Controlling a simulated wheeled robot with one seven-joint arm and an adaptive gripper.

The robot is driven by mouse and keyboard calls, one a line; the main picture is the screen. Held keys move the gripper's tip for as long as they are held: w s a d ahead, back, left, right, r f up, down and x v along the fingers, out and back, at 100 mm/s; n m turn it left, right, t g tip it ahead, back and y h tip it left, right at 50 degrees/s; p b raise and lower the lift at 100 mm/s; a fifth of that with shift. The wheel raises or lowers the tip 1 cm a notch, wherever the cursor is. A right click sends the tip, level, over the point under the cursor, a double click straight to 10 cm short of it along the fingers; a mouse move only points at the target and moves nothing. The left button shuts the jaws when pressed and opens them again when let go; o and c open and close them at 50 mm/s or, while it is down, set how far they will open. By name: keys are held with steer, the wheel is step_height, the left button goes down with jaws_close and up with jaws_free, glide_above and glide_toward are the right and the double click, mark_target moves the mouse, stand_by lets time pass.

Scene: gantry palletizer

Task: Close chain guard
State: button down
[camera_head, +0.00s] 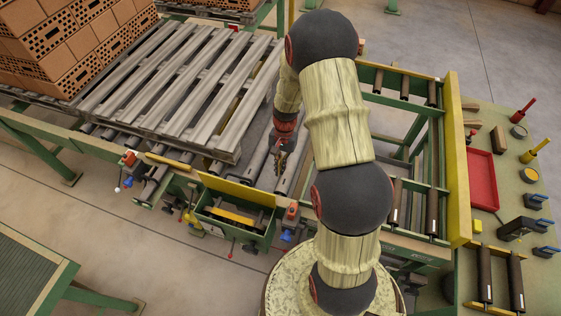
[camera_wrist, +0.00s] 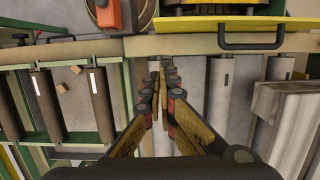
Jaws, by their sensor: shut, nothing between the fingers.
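The chain guard (camera_head: 226,190) looks like a long yellow panel along the back edge of a green box (camera_head: 262,240) on the conveyor's front side. It seems to stand raised, and the box's inside shows in front of it. In the wrist view the yellow guard (camera_wrist: 203,34) is at the top right, with a black bar handle (camera_wrist: 251,44). My gripper (camera_head: 279,163) is behind and to the right of the guard, over the rollers, apart from it. In the wrist view my gripper (camera_wrist: 161,82) has its fingertips together and holds nothing.
A slatted pallet (camera_head: 180,85) lies on the conveyor at left, near stacked bricks (camera_head: 70,45). Orange-topped devices (camera_head: 292,211) stand beside the box. A green bench (camera_head: 508,170) with a red tray (camera_head: 482,180) is at right. Open floor lies in front.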

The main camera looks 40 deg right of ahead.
steer(key=s+a+f+p, duration=0.1)
steer(key=s+a+f, duration=0.1)
steer(key=a+f, duration=0.2)
steer(key=shift+s+f+p, duration=0.25)
steer(key=shift+s+p, duration=0.05)
steer(key=shift+s, duration=0.1)
